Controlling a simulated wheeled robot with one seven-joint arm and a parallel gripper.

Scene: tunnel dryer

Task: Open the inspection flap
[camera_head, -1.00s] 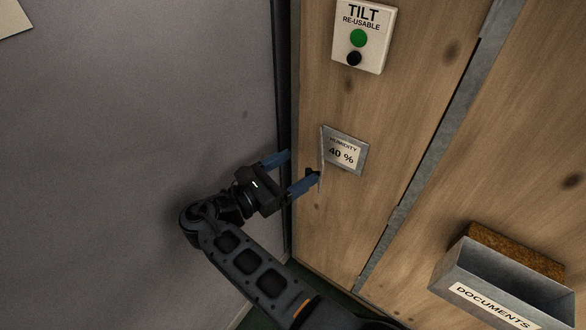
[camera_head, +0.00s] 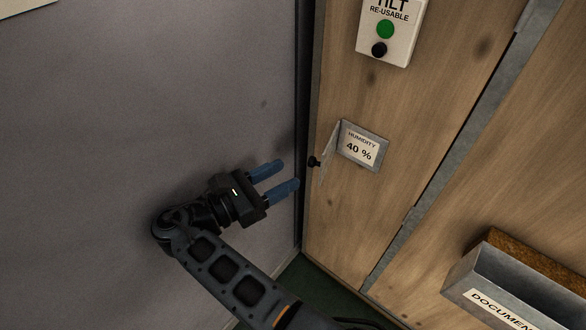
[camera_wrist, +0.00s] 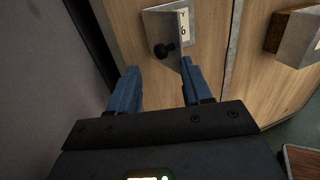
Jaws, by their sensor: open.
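The inspection flap (camera_head: 329,153) is a small thin plate on the wooden panel, standing swung out to the left of its metal frame (camera_head: 376,165). Behind it the label "HUMIDITY 40 %" (camera_head: 360,146) is uncovered. A black knob (camera_head: 313,162) sits on the flap. My gripper (camera_head: 290,176) is open and empty, left of the knob and apart from it. In the wrist view the flap (camera_wrist: 160,22) and its knob (camera_wrist: 165,50) show ahead of the blue fingers, with part of the label (camera_wrist: 184,24) to the right.
A white tilt indicator box (camera_head: 388,30) is mounted above the flap. A metal documents tray (camera_head: 510,275) sticks out at lower right. A grey wall (camera_head: 130,100) stands close on the left of my gripper. A metal strip (camera_head: 450,150) runs down the wood.

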